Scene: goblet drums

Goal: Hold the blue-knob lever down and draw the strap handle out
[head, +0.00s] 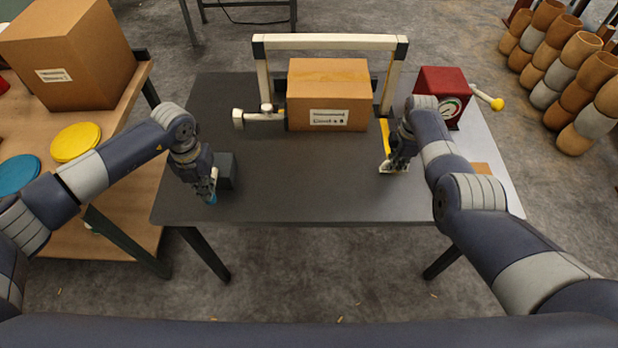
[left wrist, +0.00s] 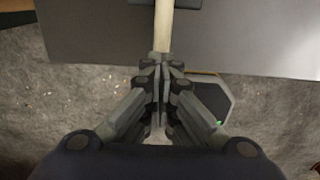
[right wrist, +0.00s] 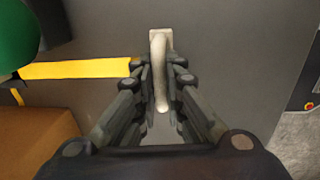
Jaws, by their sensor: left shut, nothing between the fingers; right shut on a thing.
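The lever's blue knob (head: 212,199) shows just below my left gripper (head: 212,180) at the table's front left edge. My left gripper is shut and empty over the lever. In the left wrist view the pale lever bar (left wrist: 163,28) runs to the fingertips (left wrist: 161,62); the knob is hidden there. A dark block (head: 226,168) stands beside this gripper. My right gripper (head: 399,160) is shut on the pale strap handle (right wrist: 159,48), low over the table. The yellow strap (head: 385,138) stretches from the far side to the handle; it also shows in the right wrist view (right wrist: 80,69).
A cardboard box (head: 330,88) stands inside a pale frame (head: 330,42) at the back. A red box with a dial (head: 441,82) and a yellow-knobbed lever (head: 487,97) stands right. The table's middle (head: 300,180) is clear. A side table (head: 130,125) stands left.

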